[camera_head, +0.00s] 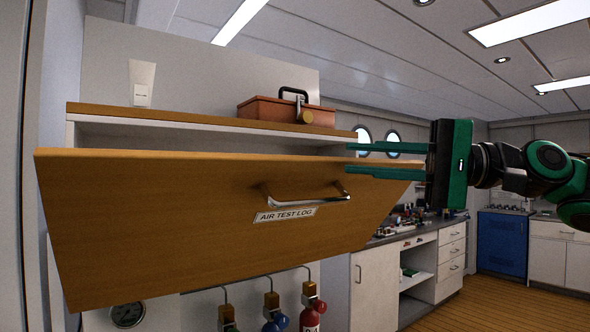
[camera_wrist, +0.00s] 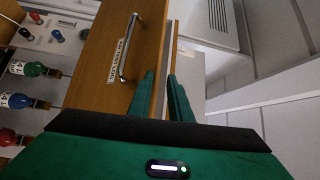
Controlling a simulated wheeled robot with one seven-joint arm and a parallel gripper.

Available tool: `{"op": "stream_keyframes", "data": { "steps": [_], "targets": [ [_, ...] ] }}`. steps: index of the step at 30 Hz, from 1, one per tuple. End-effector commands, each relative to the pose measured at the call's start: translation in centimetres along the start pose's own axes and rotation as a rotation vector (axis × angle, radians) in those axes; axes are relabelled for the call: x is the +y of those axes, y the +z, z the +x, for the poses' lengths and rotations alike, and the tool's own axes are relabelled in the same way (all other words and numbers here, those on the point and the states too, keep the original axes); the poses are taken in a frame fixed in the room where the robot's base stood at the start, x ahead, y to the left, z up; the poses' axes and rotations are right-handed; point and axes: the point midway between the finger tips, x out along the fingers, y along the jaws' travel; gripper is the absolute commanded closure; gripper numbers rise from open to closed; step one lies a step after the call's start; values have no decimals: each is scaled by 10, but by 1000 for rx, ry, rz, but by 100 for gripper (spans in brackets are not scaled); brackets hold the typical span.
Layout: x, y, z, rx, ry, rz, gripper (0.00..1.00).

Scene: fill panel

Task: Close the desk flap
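The desk flap (camera_head: 160,215) is a wide wooden panel with a metal bar handle (camera_head: 310,199) and an "AIR TEST LOG" label. It stands tilted out from the white cabinet, with a gap behind its upper edge. My green gripper (camera_head: 348,160) is at the flap's right end, its fingers apart. One finger shows above the flap's upper edge and the other in front of its face. In the wrist view my gripper (camera_wrist: 160,85) has the flap's edge (camera_wrist: 155,50) between its fingers. I cannot tell whether either finger touches the wood. The flap's hinge is hidden.
A red toolbox (camera_head: 270,110) sits on the wooden cabinet top (camera_head: 180,116). Below the flap are a gauge (camera_head: 127,314) and several hanging bottles, one a red cylinder (camera_head: 310,318). A counter with drawers (camera_head: 452,252) stands behind on the right. Wooden floor is open at lower right.

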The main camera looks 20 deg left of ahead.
Motion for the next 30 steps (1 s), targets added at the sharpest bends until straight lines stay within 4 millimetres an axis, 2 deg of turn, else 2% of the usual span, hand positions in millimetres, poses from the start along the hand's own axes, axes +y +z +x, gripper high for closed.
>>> {"op": "stream_keyframes", "data": {
  "steps": [17, 20, 30],
  "targets": [
    [0, -1, -4, 2, -1, 1, 83],
    [0, -2, -13, 3, -2, 1, 83],
    [0, -2, -76, 4, -3, 1, 83]
  ]
}}
